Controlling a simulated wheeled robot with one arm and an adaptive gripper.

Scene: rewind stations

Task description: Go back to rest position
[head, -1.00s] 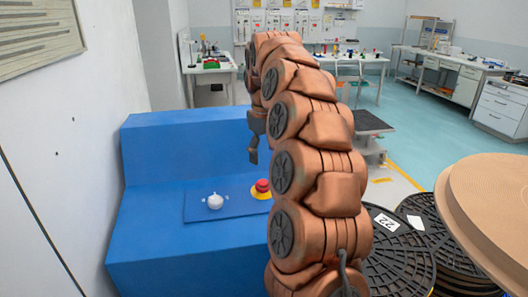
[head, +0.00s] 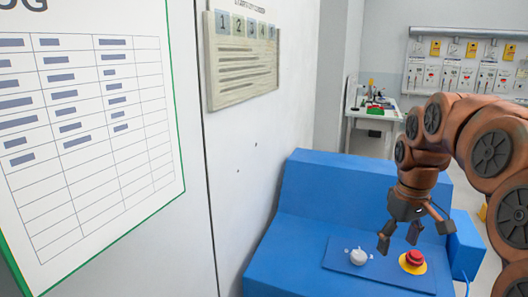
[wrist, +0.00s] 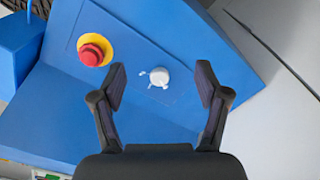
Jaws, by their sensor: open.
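My gripper (head: 414,238) is open and empty above the blue console in the head view. In the wrist view my gripper (wrist: 160,85) shows its two dark fingers spread apart, with a white knob (wrist: 159,76) seen between them. The knob (head: 358,257) sits on the console's panel in the head view, left of a red emergency button (head: 415,258) on a yellow disc. The fingers appear apart from both. The red button also shows in the wrist view (wrist: 91,54), left of the fingers.
The blue console (head: 330,190) stands against a white wall. A chart sheet (head: 85,110) and a numbered board (head: 243,65) hang on the wall at left. A white table (head: 372,115) stands at the back, near a wall panel (head: 465,65) with several tags.

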